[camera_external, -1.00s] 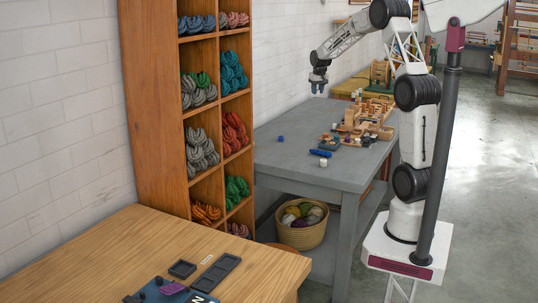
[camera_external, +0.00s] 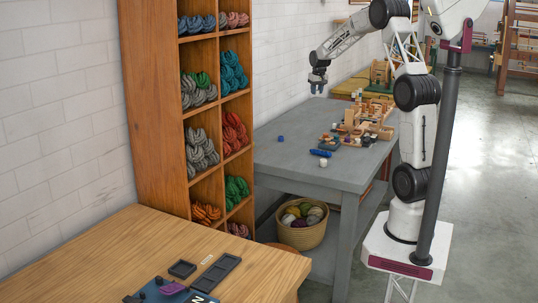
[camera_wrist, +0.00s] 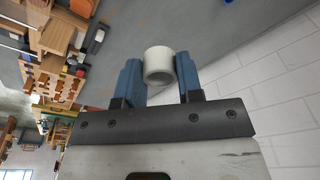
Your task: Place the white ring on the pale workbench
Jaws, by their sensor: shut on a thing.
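My gripper (camera_external: 317,88) is up in the air beyond the far left edge of the grey table, near the white wall. In the wrist view, the white ring (camera_wrist: 158,64) sits between the two blue fingers of my gripper (camera_wrist: 160,80), which are shut on it. The ring's hole faces partly toward the camera. In the external view the ring is too small to make out. A pale wooden workbench (camera_external: 110,245) fills the lower left, far from my gripper, and a grey table (camera_external: 290,160) stands in the middle.
A tall wooden shelf (camera_external: 160,100) with wool skeins stands between the bench and the grey table. Trays (camera_external: 225,270) and a blue board lie on the bench's front right. Blocks (camera_external: 365,125) crowd the grey table's right side. A basket (camera_external: 302,230) sits below.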

